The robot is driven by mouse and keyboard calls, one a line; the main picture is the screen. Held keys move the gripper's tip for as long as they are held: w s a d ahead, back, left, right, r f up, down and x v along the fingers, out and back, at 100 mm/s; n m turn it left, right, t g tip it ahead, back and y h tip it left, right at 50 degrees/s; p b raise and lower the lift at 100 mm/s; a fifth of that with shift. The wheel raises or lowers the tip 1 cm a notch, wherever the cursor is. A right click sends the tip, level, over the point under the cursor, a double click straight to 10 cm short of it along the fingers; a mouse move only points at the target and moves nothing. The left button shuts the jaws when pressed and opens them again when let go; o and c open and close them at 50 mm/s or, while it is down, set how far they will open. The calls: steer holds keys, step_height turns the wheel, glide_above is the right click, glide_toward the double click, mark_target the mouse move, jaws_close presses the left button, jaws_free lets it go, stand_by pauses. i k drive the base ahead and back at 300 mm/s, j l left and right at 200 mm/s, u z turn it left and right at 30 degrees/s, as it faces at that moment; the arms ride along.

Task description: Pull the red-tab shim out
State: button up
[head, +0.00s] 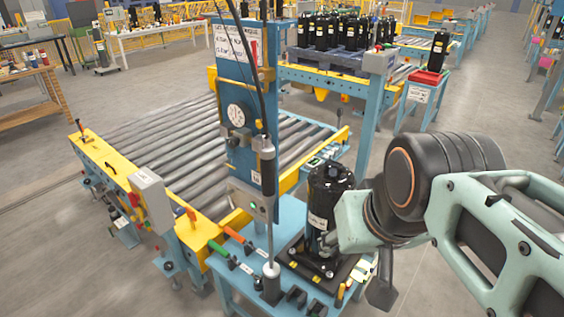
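A black cylindrical compressor (328,200) stands upright on a dark base plate (298,262) on a blue bench. Small yellow pieces (340,295) lie at the plate's front edge. I cannot make out a red-tab shim; it may be hidden or too small to see. My arm reaches in from the right, and my gripper (331,240) is close to the compressor's lower right side. The pale wrist housing covers most of it, so I cannot tell whether it is open, touching or holding anything.
A blue column with a dial gauge (236,115) and a vertical rod (269,215) stand left of the compressor. A roller conveyor (165,140) is behind left. Open floor (480,120) lies right.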

mark_target(348, 284)
steer(key=z, duration=0.55)
steer(key=i+l+u, duration=0.15)
steer(key=l, duration=0.15)
steer(key=k, duration=0.65)
steer(key=i+j+z, duration=0.3)
steer(key=j, duration=0.3)
steer(key=i+j+z, duration=0.15)
steer(key=i+j, duration=0.15)
